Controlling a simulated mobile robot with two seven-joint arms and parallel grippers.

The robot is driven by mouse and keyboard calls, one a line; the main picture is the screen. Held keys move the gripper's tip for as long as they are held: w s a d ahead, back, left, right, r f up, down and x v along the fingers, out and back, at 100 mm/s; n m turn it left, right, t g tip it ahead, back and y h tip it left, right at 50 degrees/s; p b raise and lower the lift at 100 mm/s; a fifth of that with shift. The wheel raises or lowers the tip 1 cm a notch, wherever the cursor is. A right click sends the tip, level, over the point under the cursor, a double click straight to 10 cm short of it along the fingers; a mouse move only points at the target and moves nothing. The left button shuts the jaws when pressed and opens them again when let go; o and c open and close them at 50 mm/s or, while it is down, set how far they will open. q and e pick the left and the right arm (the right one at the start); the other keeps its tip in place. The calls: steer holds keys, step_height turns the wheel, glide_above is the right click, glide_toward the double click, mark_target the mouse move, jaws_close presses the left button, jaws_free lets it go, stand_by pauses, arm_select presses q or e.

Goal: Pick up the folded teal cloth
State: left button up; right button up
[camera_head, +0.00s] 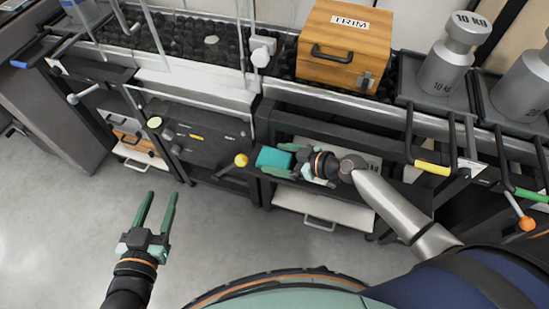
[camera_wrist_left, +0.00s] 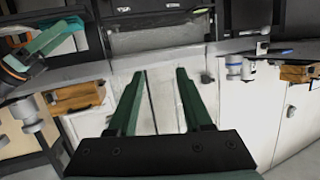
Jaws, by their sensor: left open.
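The folded teal cloth (camera_head: 273,158) is a small flat block at the left end of a dark shelf below the counter, in the middle of the head view. My right gripper (camera_head: 274,159) is at it, with its green fingers apart, one on the far side and one on the near side of the cloth. I cannot tell whether they press on it. The cloth also shows in the left wrist view (camera_wrist_left: 70,42), partly behind a green finger. My left gripper (camera_head: 159,194) is open and empty over the floor, well left of the cloth; its fingers show in the left wrist view (camera_wrist_left: 156,72).
A wooden TRIM box (camera_head: 344,48) and a 10 kg weight (camera_head: 450,60) stand on the counter above. A yellow knob (camera_head: 240,160) sticks out just left of the cloth. A white drawer (camera_head: 325,207) lies below the shelf. The floor (camera_head: 60,220) at left is clear.

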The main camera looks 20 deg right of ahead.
steer(key=c, duration=0.8)
steer(key=shift+c, duration=0.2)
steer(key=shift+r, duration=0.1)
